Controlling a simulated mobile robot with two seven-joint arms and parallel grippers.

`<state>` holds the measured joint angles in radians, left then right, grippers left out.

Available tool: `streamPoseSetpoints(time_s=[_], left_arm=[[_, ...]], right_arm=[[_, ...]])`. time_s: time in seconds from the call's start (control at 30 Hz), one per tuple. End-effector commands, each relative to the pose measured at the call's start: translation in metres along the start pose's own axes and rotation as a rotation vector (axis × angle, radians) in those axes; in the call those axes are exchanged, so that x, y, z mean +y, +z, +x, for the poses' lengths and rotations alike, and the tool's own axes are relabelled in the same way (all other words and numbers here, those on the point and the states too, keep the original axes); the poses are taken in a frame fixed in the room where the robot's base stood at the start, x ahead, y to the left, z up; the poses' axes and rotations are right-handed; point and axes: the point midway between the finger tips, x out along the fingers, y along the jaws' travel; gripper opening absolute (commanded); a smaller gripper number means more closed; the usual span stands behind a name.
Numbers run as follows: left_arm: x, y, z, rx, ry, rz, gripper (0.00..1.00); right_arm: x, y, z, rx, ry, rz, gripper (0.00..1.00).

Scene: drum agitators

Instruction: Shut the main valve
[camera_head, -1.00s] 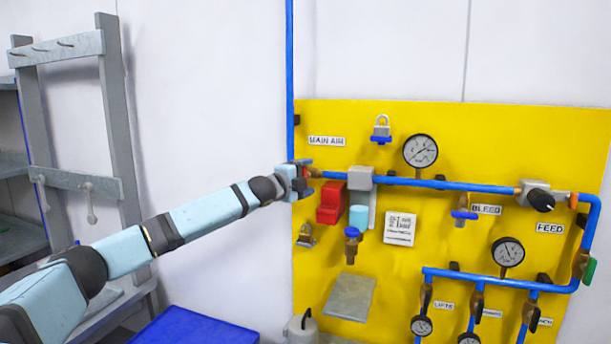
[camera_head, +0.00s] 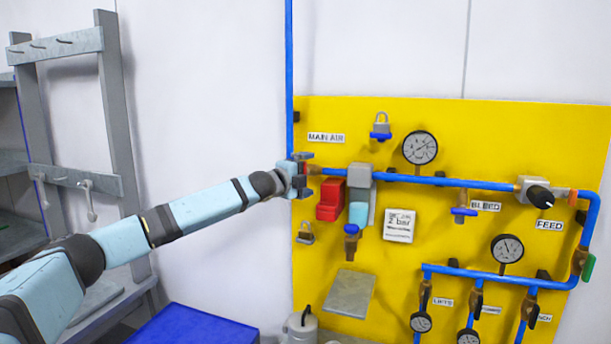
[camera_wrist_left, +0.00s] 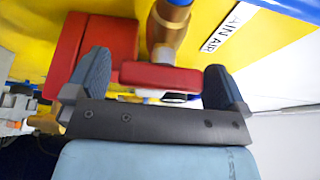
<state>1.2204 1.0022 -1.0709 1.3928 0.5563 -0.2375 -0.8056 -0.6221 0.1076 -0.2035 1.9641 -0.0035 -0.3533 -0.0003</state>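The main valve sits on the blue pipe at the left edge of the yellow panel (camera_head: 420,270), below the label MAIN AIR (camera_head: 326,138). In the left wrist view its brass body (camera_wrist_left: 168,38) and red handle (camera_wrist_left: 162,76) show. My left gripper (camera_head: 307,172) is at the valve and covers most of it in the head view. In the left wrist view its two dark fingers stand wide apart, with the red handle between them near both fingers. Firm contact cannot be made out. My right gripper is not in view.
A red box (camera_head: 329,206) and a grey and light-blue unit (camera_head: 359,195) stand close right of the gripper. Gauges (camera_head: 420,147) and more valves fill the panel's right. A blue-topped surface (camera_head: 190,326) lies below; a grey rack (camera_head: 115,120) stands left.

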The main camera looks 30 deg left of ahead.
Motion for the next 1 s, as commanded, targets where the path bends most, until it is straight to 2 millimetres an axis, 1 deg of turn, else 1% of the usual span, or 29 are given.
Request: streamPoseSetpoints(time_s=[0.17,0.27,0.37,0.5,0.7,0.83,1.0], left_arm=[[0.001,0.001,-0.007,0.000,0.000,0.000,1.00],[0.003,0.001,-0.021,-0.001,0.000,0.002,1.00],[0.004,0.001,-0.042,-0.001,0.001,0.003,1.00],[0.004,0.001,-0.076,-0.002,0.001,0.004,1.00],[0.003,0.000,-0.115,-0.001,0.000,0.003,1.00],[0.002,0.000,-0.130,0.000,0.001,0.002,1.00],[0.000,0.000,-0.138,0.000,0.000,0.001,1.00]], right_arm=[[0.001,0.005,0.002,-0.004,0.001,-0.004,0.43],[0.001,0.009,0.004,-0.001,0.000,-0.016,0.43],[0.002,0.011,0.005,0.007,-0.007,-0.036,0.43],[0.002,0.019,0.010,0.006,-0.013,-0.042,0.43],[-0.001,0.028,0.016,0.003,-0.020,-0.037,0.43],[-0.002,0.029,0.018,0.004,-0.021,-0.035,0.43],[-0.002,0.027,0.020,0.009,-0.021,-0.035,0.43]])
